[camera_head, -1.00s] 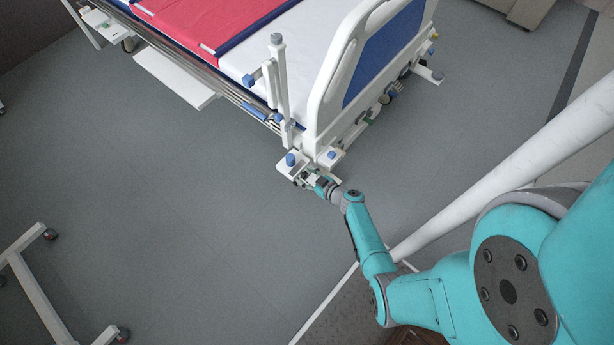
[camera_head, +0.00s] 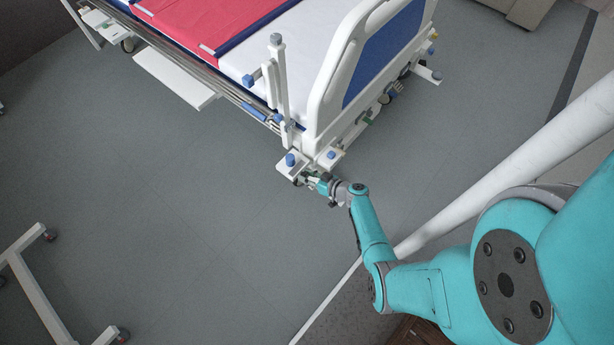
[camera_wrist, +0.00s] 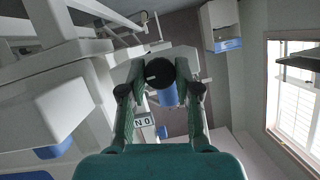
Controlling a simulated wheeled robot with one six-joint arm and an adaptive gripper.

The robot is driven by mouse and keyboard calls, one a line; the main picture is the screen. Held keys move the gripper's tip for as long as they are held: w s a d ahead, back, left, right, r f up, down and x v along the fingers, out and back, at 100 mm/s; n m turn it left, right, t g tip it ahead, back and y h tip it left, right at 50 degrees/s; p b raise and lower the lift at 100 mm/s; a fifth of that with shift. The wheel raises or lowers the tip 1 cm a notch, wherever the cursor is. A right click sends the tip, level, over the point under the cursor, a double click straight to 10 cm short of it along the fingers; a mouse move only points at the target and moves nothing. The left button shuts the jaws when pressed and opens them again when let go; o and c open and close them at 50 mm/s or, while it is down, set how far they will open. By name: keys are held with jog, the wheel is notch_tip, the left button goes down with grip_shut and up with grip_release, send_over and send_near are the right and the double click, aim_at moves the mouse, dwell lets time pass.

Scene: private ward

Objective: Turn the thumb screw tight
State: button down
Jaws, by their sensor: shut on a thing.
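The thumb screw (camera_wrist: 159,71) shows in the wrist view as a dark round knob with a small pale mark on its face. My gripper (camera_wrist: 158,84) is shut on it, one green finger on each side. A blue cylindrical part sits just behind the knob. In the head view my gripper (camera_head: 313,181) is at the lower corner of the bed, beside a white bracket (camera_head: 287,169). The thumb screw is too small there to make out clearly. The screw's thread and seat are hidden.
The bed (camera_head: 345,60) has a white and blue end board and a white post at its corner. Blue knobs (camera_head: 290,159) stand close to my gripper. A white wheeled frame (camera_head: 35,290) is at the lower left. The grey floor between is clear.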

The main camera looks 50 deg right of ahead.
jog(key=shift+d+m+t+y, duration=0.15)
jog(key=shift+m+y, duration=0.6)
jog(key=shift+m, duration=0.4)
jog(key=shift+d+m+t+y, duration=0.15)
jog(key=shift+m+y, duration=0.6)
jog(key=shift+m, duration=0.4)
jog(key=shift+a, duration=0.15)
jog(key=c, duration=0.8)
grip_release()
jog(key=shift+v, duration=3.75)
jog(key=shift+f, duration=0.15)
